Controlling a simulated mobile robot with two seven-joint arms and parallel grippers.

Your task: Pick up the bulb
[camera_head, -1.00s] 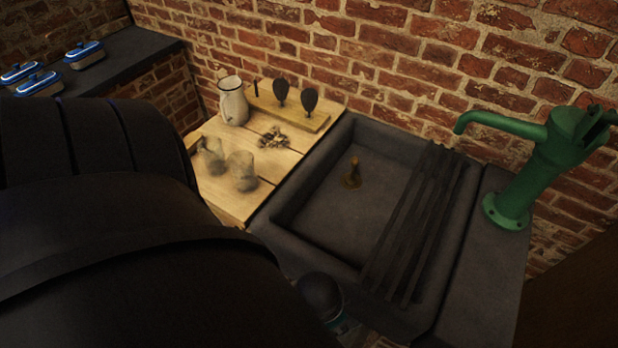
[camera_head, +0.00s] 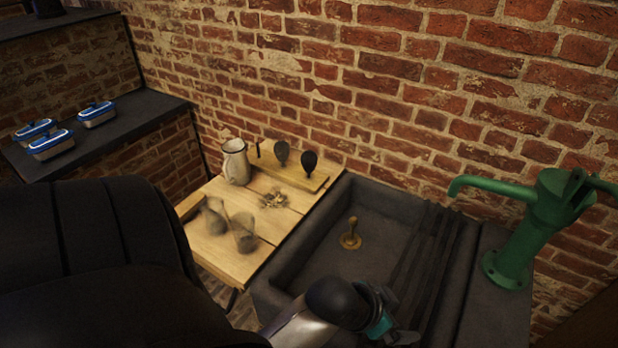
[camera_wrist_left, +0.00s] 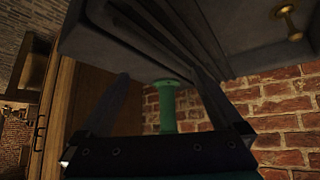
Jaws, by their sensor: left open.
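Two dark, rounded, bulb-like objects, one at left (camera_head: 281,153) and one at right (camera_head: 310,161), stand on a wooden strip (camera_head: 290,178) on the wooden board (camera_head: 262,218) in the head view. I cannot tell for sure which one is the bulb. My left gripper (camera_head: 402,338) is at the bottom of the head view, over the front of the sink and well away from both. Its two fingers (camera_wrist_left: 158,76) are spread and empty in the left wrist view, where the scene appears upside down. My right gripper is not seen.
Two glass jars (camera_head: 243,232), a white jug (camera_head: 235,162) and a small pile (camera_head: 273,199) share the board. The dark sink (camera_head: 345,205) holds a brass piece (camera_head: 350,235) and dark slats (camera_head: 420,260). A green pump (camera_head: 520,235) stands right. Blue-lidded boxes (camera_head: 98,114) sit on the left shelf.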

